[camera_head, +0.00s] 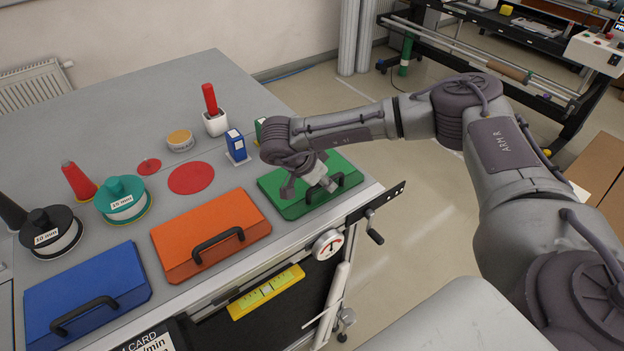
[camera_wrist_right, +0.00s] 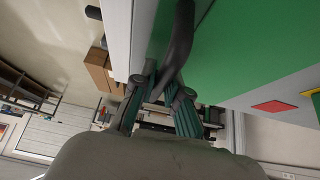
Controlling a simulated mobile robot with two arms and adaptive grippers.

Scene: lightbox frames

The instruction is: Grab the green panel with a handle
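The green panel (camera_head: 284,204) lies flat at the right end of the grey table, with a black handle (camera_head: 339,180) on its top. My right gripper (camera_head: 314,186) is over the panel, at the handle, and hides part of it. In the right wrist view, the black handle (camera_wrist_right: 180,45) comes down between the two fingers (camera_wrist_right: 160,90), and the green panel (camera_wrist_right: 255,45) fills the upper right. Whether the fingers press on the handle cannot be told. The panel appears to rest on the table. My left gripper is not in view.
An orange panel (camera_head: 185,230) and a blue panel (camera_head: 62,290) with handles lie to the left. Behind stand a blue box (camera_head: 237,146), a white holder with a red stick (camera_head: 215,122), spools (camera_head: 121,197) and red discs (camera_head: 191,178). A crank (camera_head: 373,228) juts from the table's edge.

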